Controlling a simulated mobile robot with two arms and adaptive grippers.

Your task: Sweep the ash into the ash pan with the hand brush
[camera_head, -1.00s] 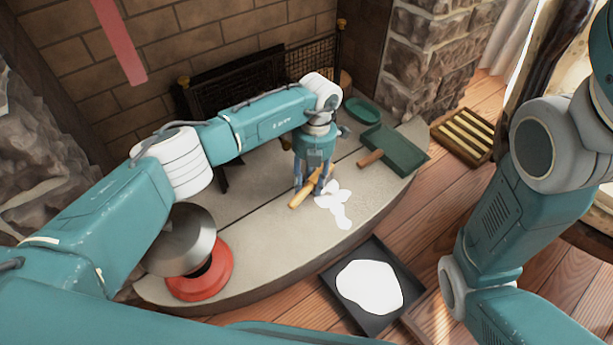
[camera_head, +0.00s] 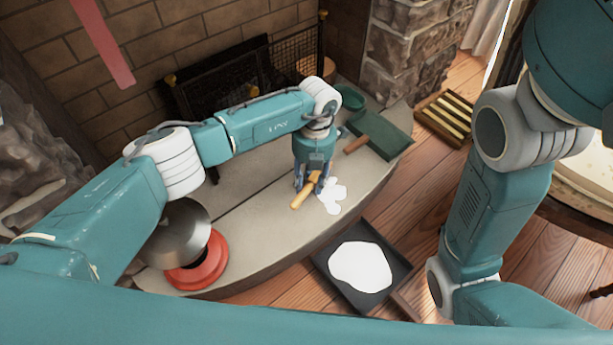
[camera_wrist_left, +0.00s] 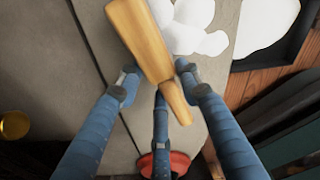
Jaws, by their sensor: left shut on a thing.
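The hand brush (camera_head: 304,194) is a pale wooden piece on the stone hearth. My left gripper (camera_head: 309,186) points down and is shut on it. In the left wrist view the brush (camera_wrist_left: 143,38) slants between my left gripper's fingers (camera_wrist_left: 163,85); its bristles cannot be made out. White ash (camera_head: 331,197) lies in patches on the hearth just right of the brush. It also shows in the left wrist view (camera_wrist_left: 190,32). A dark square pan (camera_head: 328,265) with a white heap in it sits on the floor by the hearth's front edge. My right gripper is out of view.
A green dustpan (camera_head: 385,135) with a wooden handle and a small green dish (camera_head: 350,98) lie farther right on the hearth. A slatted wooden tray (camera_head: 443,118) is on the floor.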

